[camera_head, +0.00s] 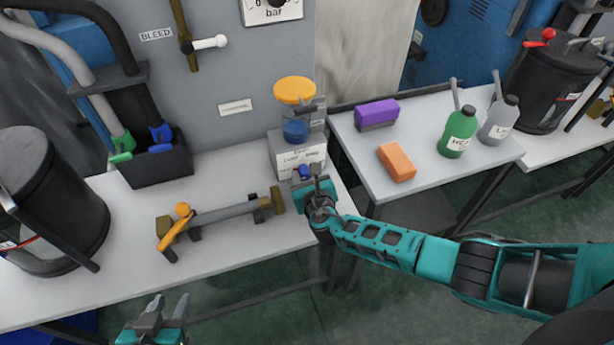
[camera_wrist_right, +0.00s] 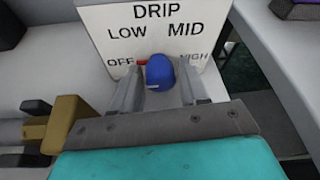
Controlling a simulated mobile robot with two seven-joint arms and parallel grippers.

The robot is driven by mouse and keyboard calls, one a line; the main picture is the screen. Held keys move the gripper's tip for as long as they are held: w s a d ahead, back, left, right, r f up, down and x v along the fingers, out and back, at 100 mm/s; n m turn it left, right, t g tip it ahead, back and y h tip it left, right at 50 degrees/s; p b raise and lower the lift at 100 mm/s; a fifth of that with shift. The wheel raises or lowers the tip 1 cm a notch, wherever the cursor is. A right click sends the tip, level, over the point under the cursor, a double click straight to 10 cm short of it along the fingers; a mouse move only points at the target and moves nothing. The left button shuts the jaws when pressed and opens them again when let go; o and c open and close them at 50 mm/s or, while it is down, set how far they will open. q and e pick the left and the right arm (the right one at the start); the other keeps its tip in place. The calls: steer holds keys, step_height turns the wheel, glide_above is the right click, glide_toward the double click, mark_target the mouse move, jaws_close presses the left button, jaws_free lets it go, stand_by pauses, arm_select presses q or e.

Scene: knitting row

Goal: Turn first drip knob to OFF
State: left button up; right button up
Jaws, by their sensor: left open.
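The blue drip knob (camera_wrist_right: 160,72) sits on a white panel (camera_wrist_right: 105,25) marked DRIP, LOW, MID, OFF and HIGH. A red mark (camera_wrist_right: 142,61) shows beside the word OFF, partly behind the knob. The knob also shows small in the head view (camera_head: 304,171), below a yellow-topped dispenser (camera_head: 295,90). My right gripper (camera_wrist_right: 162,88) has its fingers spread on either side of the knob, with a visible gap at the right finger. It cannot be seen whether the left finger touches. My left gripper (camera_head: 170,308) is open and empty in front of the bench.
A grey bar with brass ends and an orange handle (camera_head: 182,212) lies on the left bench. A black bin (camera_head: 155,165) and a dark drum (camera_head: 50,200) stand left. The right bench holds a purple block (camera_head: 377,112), an orange block (camera_head: 396,162) and bottles (camera_head: 457,135).

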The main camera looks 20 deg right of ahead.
steer(key=shift+s+r+p, duration=0.2)
steer(key=shift+s+p, duration=0.1)
steer(key=shift+s, duration=0.25)
steer(key=p+v, duration=0.3)
steer(key=v, duration=0.7)
steer(key=shift+s+r, duration=0.2)
steer(key=shift+s, duration=0.15)
steer(key=shift+s+r, duration=0.15)
steer(key=shift+s, duration=0.35)
